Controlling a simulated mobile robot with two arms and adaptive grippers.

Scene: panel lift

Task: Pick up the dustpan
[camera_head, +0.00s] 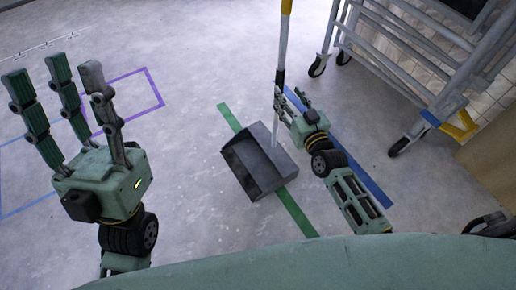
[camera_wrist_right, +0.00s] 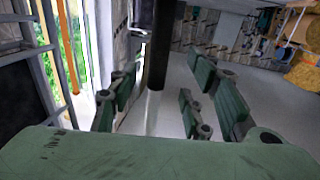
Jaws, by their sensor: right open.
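The dustpan (camera_head: 252,166) is a dark grey open-fronted box on the floor near the middle of the head view. Its long upright handle (camera_head: 283,50) is pale with a dark lower part and an orange top. My right gripper (camera_head: 288,98) is open beside the lower handle. In the right wrist view the handle (camera_wrist_right: 158,50) stands between the spread fingers of my right gripper (camera_wrist_right: 155,95); contact cannot be told. My left gripper (camera_head: 50,78) is open and empty, fingers up, at the left, well away from the dustpan.
A grey metal scaffold frame on wheels (camera_head: 405,60) stands at the upper right. Green tape (camera_head: 293,212), blue tape (camera_head: 372,190) and purple tape (camera_head: 152,85) mark the floor. The floor left of the dustpan is clear.

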